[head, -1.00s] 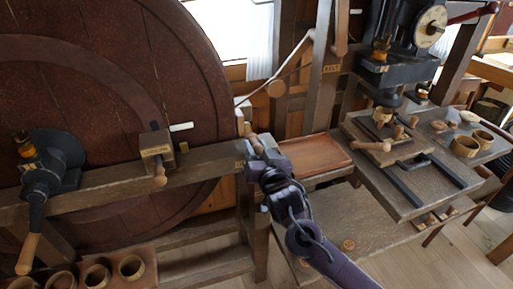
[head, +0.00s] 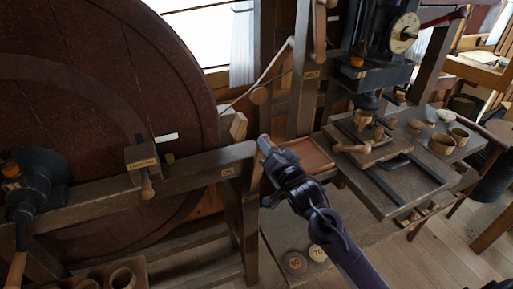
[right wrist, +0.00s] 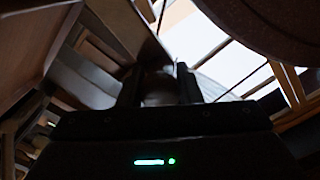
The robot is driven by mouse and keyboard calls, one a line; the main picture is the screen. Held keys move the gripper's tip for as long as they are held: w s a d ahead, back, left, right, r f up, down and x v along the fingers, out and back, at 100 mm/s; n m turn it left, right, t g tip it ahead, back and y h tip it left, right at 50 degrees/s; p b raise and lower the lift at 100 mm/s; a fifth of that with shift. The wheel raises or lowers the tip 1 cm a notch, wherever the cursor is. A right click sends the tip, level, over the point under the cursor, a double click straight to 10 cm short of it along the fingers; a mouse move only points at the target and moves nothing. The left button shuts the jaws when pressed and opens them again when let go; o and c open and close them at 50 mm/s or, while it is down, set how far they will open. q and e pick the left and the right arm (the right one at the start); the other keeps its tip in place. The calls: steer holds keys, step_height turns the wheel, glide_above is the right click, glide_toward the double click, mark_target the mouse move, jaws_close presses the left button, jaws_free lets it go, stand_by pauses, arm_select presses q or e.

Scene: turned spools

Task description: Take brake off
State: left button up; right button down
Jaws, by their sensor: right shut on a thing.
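A large dark red-brown wheel (head: 95,130) fills the left of the head view. A pale wooden block (head: 238,126) stands tilted by its right rim, above a timber beam (head: 200,170) with a small label (head: 228,171). I cannot read this label or be sure which part is the brake. My right gripper (head: 264,145) is beside the beam's right end, to the right of the block. It is shut on a rounded dark thing (right wrist: 160,88), which shows between the fingers in the right wrist view. The head view hides what it is.
A labelled block with a wooden handle (head: 142,165) sits on the beam. A reddish tray (head: 308,153) lies just right of my gripper. A drill-press-like machine (head: 372,70) and a bench (head: 415,180) with turned pieces stand at right. Two round discs (head: 295,262) lie on a lower board.

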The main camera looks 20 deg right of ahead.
steer(key=shift+d+f+m, duration=0.1)
steer(key=shift+d+m, duration=0.2)
steer(key=shift+d, duration=0.3)
steer(key=shift+d+f, duration=0.25)
steer(key=shift+d, duration=0.35)
steer(key=shift+d+f, duration=0.2)
steer(key=shift+d, duration=0.35)
steer(key=c, duration=1)
jaws_free()
steer(key=shift+d, duration=0.1)
steer(key=shift+c, duration=0.2)
steer(key=s+b, duration=0.1)
steer(key=s, duration=0.6)
steer(key=shift+s+b, duration=0.35)
